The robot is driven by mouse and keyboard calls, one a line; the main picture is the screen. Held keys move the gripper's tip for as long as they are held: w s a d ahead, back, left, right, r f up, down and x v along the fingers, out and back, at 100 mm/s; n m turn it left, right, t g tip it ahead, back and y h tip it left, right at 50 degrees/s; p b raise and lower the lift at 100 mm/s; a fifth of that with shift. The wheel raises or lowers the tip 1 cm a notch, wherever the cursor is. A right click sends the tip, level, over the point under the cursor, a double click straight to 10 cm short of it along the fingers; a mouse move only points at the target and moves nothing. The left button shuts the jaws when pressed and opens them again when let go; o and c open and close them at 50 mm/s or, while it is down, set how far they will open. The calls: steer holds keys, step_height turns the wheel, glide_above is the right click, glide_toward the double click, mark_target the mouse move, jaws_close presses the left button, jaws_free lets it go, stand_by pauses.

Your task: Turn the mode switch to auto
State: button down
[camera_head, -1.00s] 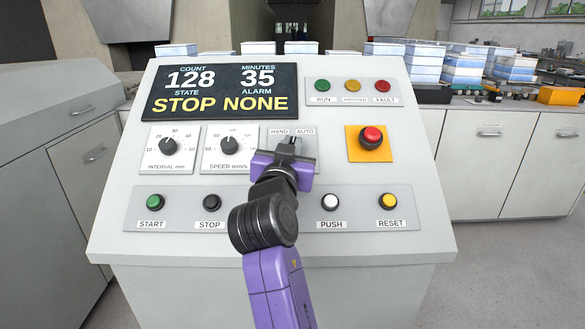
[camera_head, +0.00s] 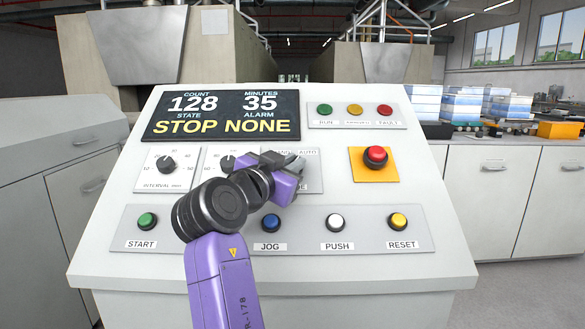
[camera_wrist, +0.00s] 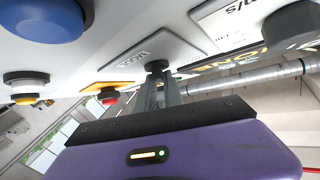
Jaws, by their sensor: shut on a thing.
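The mode switch plate (camera_head: 313,176) is on the sloped console face, below the display. Its AUTO label is partly visible; HAND is mostly covered. My gripper (camera_head: 292,164) is at this plate, with its purple body tilted down to the right. In the wrist view the fingers of my gripper (camera_wrist: 161,86) are closed at the black switch knob (camera_wrist: 157,66), which stands out from the plate. My gripper hides most of the knob in the head view, so I cannot read which way it points.
The display (camera_head: 222,115) reads STOP and NONE. A red button (camera_head: 375,156) on a yellow plate is to the right. The speed dial (camera_head: 228,163) is close on the left, partly behind my arm. A row of buttons, including blue JOG (camera_head: 271,222), lies below.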

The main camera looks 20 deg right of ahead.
steer(key=shift+f, duration=0.35)
steer(key=c, duration=1.5)
jaws_free()
steer(key=shift+o, duration=0.2)
steer(key=v, duration=0.5)
steer(key=p+v, duration=0.1)
steer(key=v, duration=0.2)
steer(key=shift+r, duration=0.3)
